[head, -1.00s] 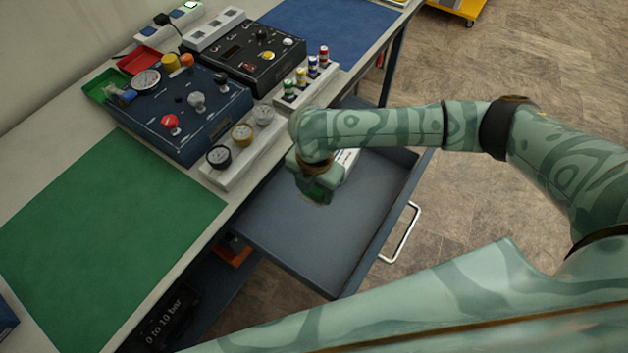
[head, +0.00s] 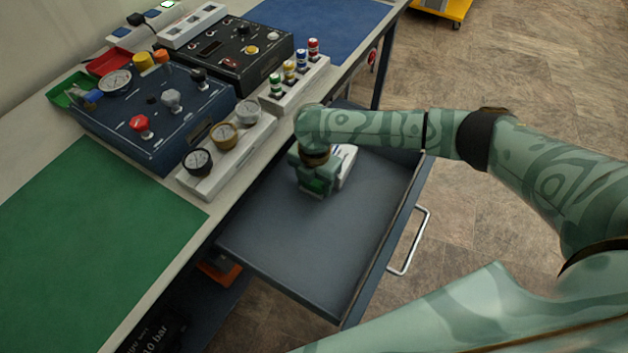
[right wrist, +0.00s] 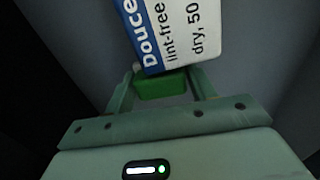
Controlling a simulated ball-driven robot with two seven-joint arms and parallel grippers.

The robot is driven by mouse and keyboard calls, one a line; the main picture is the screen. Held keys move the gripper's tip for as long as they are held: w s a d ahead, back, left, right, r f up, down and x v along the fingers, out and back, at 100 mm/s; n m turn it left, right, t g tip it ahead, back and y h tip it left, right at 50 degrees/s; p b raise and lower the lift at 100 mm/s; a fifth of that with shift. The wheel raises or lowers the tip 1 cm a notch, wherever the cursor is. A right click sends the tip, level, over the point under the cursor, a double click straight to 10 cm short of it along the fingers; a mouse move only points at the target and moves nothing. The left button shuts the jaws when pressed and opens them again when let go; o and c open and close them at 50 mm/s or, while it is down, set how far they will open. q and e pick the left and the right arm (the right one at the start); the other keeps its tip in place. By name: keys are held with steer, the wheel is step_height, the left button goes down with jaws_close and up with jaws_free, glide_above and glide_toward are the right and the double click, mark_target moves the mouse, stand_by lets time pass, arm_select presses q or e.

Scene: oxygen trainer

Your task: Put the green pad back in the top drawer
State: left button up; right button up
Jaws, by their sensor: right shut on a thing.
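The top drawer (head: 290,255) is pulled out from under the bench, and most of its grey floor is bare. My right gripper (head: 318,187) is inside the drawer's outline, pointing down, close to a white box. In the right wrist view my right gripper (right wrist: 160,88) is shut on the green pad (right wrist: 160,86), which sits between the two fingers. In the head view only a little of the pad's green shows at the fingertips. I cannot tell whether the pad touches the drawer floor. My left gripper is not in view.
A white and blue box of lint-free wipes (right wrist: 180,30) lies in the drawer right beside the pad; it also shows in the head view (head: 347,163). The drawer's handle (head: 412,240) faces right. Gauges (head: 225,140) and a green mat (head: 90,245) are on the bench above.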

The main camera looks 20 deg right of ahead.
steer(key=shift+f, duration=0.1)
steer(key=o, duration=1)
steer(key=shift+c, duration=0.2)
step_height(320, 180, up, 12)
steer(key=p, duration=0.5)
